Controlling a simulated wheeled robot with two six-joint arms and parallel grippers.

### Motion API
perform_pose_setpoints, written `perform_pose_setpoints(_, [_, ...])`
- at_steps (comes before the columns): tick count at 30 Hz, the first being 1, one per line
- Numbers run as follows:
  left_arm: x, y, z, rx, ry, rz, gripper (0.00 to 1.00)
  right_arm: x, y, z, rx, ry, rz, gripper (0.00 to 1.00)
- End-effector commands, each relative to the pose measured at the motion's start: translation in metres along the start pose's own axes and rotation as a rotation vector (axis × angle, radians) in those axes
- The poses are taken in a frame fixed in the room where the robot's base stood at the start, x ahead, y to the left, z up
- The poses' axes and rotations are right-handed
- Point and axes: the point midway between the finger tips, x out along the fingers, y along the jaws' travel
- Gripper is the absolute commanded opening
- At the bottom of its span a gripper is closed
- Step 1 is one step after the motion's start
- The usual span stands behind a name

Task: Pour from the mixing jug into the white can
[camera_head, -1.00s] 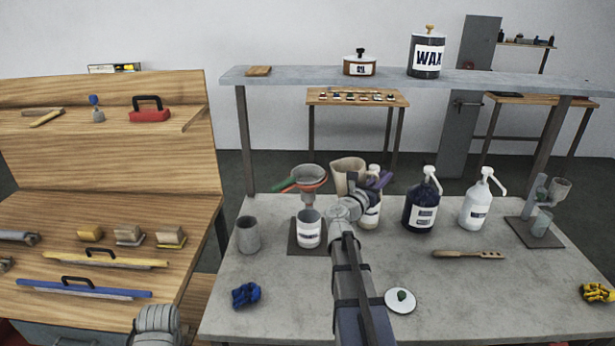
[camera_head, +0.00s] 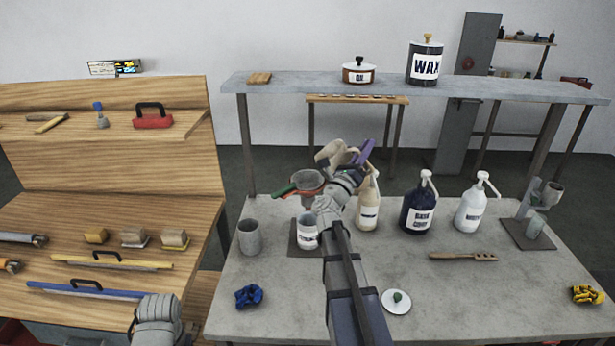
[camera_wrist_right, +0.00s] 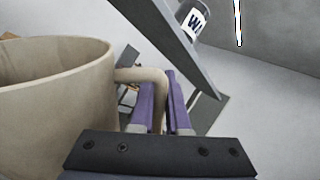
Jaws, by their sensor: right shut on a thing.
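The beige mixing jug (camera_head: 333,153) is held in the air above the table, tilted with its mouth toward the left. My right gripper (camera_head: 364,152) is shut on its handle, with purple fingers on both sides of it in the wrist view (camera_wrist_right: 163,105). The white can (camera_head: 307,241) stands upright on a dark square plate, with a label on its front. A strainer or funnel with a green handle (camera_head: 284,190) sits above the can, below and left of the jug; my arm hides part of it. The jug's contents are hidden. Only my left wrist shows at the bottom.
A grey cup (camera_head: 249,238) stands left of the can. Beige (camera_head: 368,212), dark blue (camera_head: 419,212) and white (camera_head: 470,207) pump bottles stand to the right. A grey shelf (camera_head: 300,84) crosses behind. A white lid (camera_head: 396,301) and a blue lump (camera_head: 248,296) lie in front.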

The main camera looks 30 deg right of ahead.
Motion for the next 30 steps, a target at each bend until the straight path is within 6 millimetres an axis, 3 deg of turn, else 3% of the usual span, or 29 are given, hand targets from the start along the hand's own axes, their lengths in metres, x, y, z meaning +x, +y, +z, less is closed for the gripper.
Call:
perform_pose_setpoints(1, [0.007, 0.001, 0.0, 0.0, 0.0, 0.0, 1.0, -0.003, 0.003, -0.003, -0.018, -0.015, -0.002, 0.0])
perform_pose_setpoints(30, [0.014, 0.001, -0.001, 0.0, 0.0, 0.0, 1.0, -0.005, 0.006, 0.01, -0.106, -0.092, -0.02, 0.0])
